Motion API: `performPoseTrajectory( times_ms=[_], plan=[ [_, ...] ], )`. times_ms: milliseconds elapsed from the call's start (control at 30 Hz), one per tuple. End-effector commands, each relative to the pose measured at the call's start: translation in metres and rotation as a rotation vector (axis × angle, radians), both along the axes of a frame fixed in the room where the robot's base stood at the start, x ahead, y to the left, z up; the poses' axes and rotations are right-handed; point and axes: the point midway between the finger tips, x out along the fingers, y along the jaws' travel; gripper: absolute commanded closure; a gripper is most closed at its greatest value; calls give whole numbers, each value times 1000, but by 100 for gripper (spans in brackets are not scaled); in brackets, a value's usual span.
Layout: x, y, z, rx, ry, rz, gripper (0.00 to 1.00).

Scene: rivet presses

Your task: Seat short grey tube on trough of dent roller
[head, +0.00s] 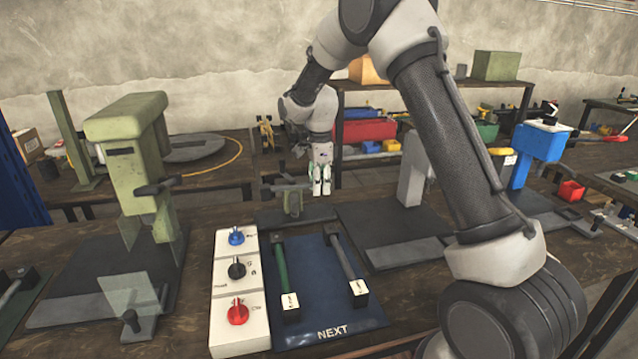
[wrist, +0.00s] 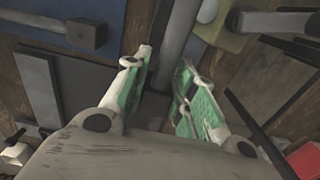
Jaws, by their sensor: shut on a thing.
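My gripper (head: 321,182) hangs over the middle of the bench, fingers pointing down, just right of a small green device with a crossbar handle (head: 292,200) on a dark plate. I cannot tell whether this device is the dent roller, and no trough shows clearly. The head view does not show the tube apart from the fingers.
A blue NEXT mat (head: 318,318) in front holds a green tube (head: 280,268) and a grey tube (head: 345,258) with white blocks. A white control box (head: 222,290) stands beside it. A green press (head: 125,125) stands left, a grey press (head: 411,175) and a blue press (head: 535,150) right.

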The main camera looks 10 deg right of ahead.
Motion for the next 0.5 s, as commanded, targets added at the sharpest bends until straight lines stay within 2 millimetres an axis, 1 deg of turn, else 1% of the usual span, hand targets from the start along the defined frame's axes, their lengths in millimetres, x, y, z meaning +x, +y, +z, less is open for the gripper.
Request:
performPoseTrajectory(
  times_ms=[167,267,500],
  plan=[
    [0,2,-2,2,1,0,100],
    [0,2,-9,2,3,0,100],
    [0,2,-35,2,2,0,100]
  ],
)
